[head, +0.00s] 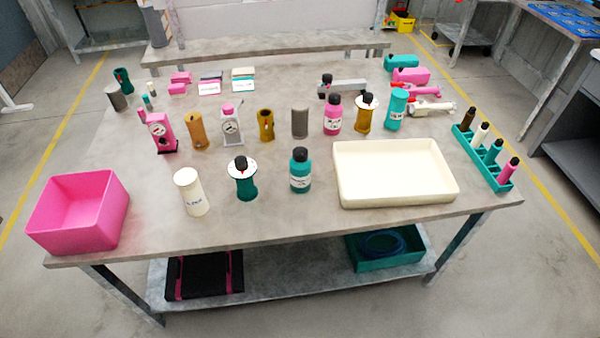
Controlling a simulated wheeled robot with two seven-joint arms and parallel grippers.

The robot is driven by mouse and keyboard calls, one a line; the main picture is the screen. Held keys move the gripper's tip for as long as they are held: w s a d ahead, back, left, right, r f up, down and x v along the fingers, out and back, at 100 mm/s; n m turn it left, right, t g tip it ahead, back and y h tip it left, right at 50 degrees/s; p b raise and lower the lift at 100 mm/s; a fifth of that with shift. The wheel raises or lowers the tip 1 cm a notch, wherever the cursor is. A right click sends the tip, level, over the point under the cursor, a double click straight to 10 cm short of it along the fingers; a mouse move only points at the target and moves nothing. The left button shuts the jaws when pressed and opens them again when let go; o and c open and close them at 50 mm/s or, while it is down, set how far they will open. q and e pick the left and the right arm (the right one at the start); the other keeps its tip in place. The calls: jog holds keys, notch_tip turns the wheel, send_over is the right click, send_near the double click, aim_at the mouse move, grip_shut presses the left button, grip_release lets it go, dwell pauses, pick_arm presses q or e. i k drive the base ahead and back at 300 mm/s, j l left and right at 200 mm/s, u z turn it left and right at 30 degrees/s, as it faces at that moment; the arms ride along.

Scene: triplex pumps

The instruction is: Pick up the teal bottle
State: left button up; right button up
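The teal bottle (300,172) stands upright near the front middle of the table. It has a black cap and a white label on its front. It stands between a teal piece with a white disc and black knob (244,178) on its left and a cream tray (447,190) on its right, apart from both. Neither of my grippers shows in the head view.
A cream cylinder (189,195) and a pink bin (82,212) stand at the front left of the grey table (270,228). A row of parts and a pink bottle (333,117) stand behind. A teal rack (483,157) is at right. The table's front strip is clear.

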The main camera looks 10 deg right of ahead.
aim_at(300, 174)
jog(key=i+j, duration=0.1)
jog(key=j, duration=0.45)
jog(key=z, duration=1.65)
jog(key=i+j, duration=0.05)
jog(key=j, duration=0.05)
